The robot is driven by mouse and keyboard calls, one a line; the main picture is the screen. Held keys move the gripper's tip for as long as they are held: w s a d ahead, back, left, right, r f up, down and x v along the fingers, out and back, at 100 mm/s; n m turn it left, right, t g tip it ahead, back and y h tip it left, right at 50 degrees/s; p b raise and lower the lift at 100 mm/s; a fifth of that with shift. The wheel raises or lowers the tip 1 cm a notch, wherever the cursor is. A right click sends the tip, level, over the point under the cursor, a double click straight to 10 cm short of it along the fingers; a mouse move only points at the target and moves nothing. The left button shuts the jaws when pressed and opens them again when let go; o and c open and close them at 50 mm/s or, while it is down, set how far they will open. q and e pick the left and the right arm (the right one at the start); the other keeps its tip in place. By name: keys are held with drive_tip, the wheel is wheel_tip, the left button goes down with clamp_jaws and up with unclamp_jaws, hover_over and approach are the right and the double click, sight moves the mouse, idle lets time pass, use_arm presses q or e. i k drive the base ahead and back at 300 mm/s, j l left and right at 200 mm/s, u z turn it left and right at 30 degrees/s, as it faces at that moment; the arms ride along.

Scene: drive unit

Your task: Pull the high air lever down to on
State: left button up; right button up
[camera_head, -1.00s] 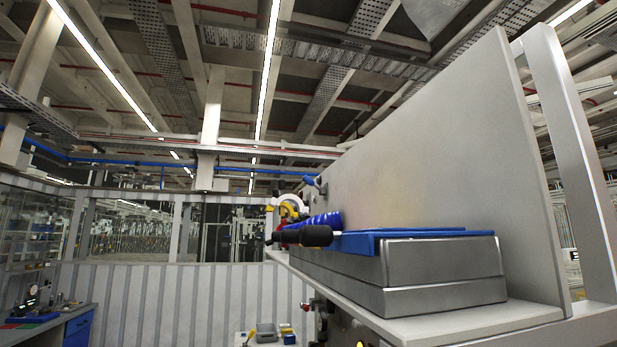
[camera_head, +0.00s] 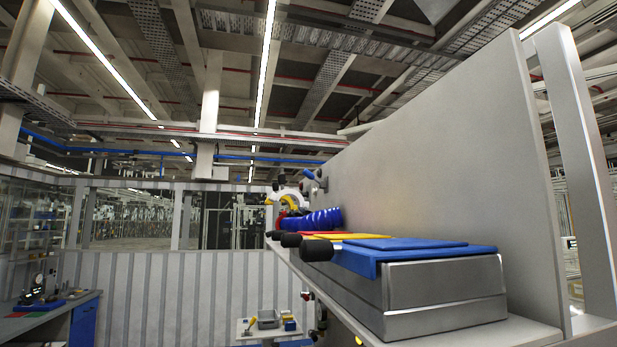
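A small blue handle (camera_head: 309,174) sits high on the tall grey panel (camera_head: 440,180), near its far end, beside small dark fittings. It may be the high air lever; it is too small to tell its position. A coiled blue hose (camera_head: 314,220) and a white and yellow round part (camera_head: 286,199) are below it. Neither of my grippers shows in the head view.
A metal box (camera_head: 440,288) with blue, yellow and red flat parts on top stands on the panel's shelf (camera_head: 470,335). Black knobs (camera_head: 317,248) stick out from its left side. A workbench (camera_head: 70,310) is at far left, a small table (camera_head: 268,332) at bottom centre.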

sight(307, 174)
drive_tip(key=u, duration=0.25)
drive_tip(key=j, duration=0.25)
drive_tip(key=i+j, duration=0.15)
drive_tip(key=j, duration=0.15)
drive_tip(key=i+j+u, duration=0.15)
drive_tip(key=j, duration=0.25)
drive_tip(key=i+j+u, duration=0.2)
drive_tip(key=j, duration=0.2)
drive_tip(key=i+j+u, duration=0.15)
drive_tip(key=i+j, duration=0.15)
drive_tip(key=i+j+u, duration=0.1)
drive_tip(key=i, duration=0.35)
drive_tip(key=i+j, duration=0.3)
drive_tip(key=i+z, duration=0.15)
drive_tip(key=i, duration=0.7)
drive_tip(key=i+j+z, duration=0.1)
drive_tip(key=i, duration=0.75)
drive_tip(key=i+z, duration=0.3)
drive_tip(key=i+j+z, duration=0.15)
drive_tip(key=i+z, duration=0.45)
drive_tip(key=z, duration=0.2)
drive_tip(key=i+j+z, duration=0.1)
drive_tip(key=i+z, duration=0.15)
drive_tip(key=z, duration=0.2)
